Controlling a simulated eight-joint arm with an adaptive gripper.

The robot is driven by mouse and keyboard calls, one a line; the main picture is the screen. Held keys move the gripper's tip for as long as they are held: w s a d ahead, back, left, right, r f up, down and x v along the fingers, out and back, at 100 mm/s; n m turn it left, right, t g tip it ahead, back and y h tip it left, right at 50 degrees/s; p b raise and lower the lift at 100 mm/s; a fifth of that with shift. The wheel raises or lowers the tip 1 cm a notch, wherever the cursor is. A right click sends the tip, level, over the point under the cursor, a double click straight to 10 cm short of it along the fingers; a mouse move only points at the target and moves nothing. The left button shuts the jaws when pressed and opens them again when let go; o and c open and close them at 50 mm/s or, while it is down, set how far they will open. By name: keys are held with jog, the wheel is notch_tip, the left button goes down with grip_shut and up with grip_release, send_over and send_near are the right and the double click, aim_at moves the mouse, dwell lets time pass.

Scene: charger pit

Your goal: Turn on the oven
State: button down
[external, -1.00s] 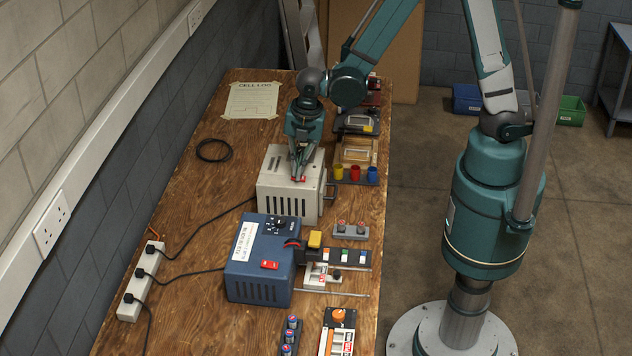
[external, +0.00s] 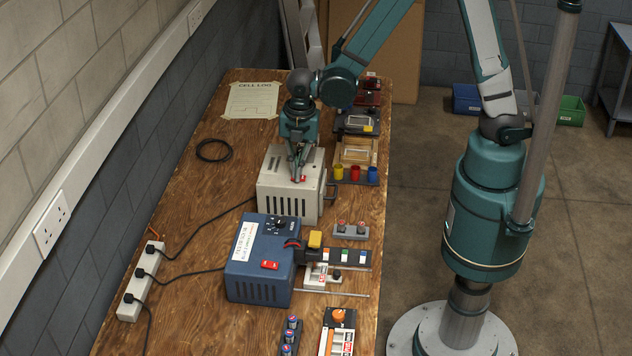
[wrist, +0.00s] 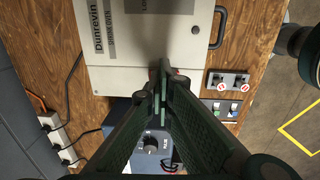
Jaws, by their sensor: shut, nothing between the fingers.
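The oven is a cream metal box (external: 285,206) with vents in its front face, standing on the bench. It also shows in the wrist view (wrist: 112,76), with "Dunrevin" lettering. A small red switch (external: 302,179) shows on its top, right at my fingertips. My gripper (external: 297,180) points down over the oven's top with its fingers together and nothing held. In the wrist view my fingertips (wrist: 163,78) meet over the oven's edge area and hide the switch. I cannot tell whether the fingers touch the switch or which way it is set.
A blue power unit (external: 262,262) with a dial and its own red switch stands just in front of the oven. A two-button block (external: 350,231) and coloured cups (external: 355,173) sit to the right. A white power strip (external: 141,282) lies left.

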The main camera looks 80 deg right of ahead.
aim_at(304, 177)
jog(key=shift+s+f, duration=0.1)
jog(key=shift+s, duration=0.65)
jog(key=shift+s+r+p, duration=0.15)
jog(key=shift+r+p, duration=0.35)
jog(key=shift+r, duration=0.5)
jog(key=shift+s+r+p, duration=0.1)
jog(key=shift+r+p, duration=0.4)
jog(key=shift+r, duration=0.5)
notch_tip(304, 177, up, 10)
jog(key=s, duration=0.1)
jog(key=shift+s+p, duration=0.2)
jog(key=shift+p, duration=0.2)
jog(key=shift+r, duration=0.1)
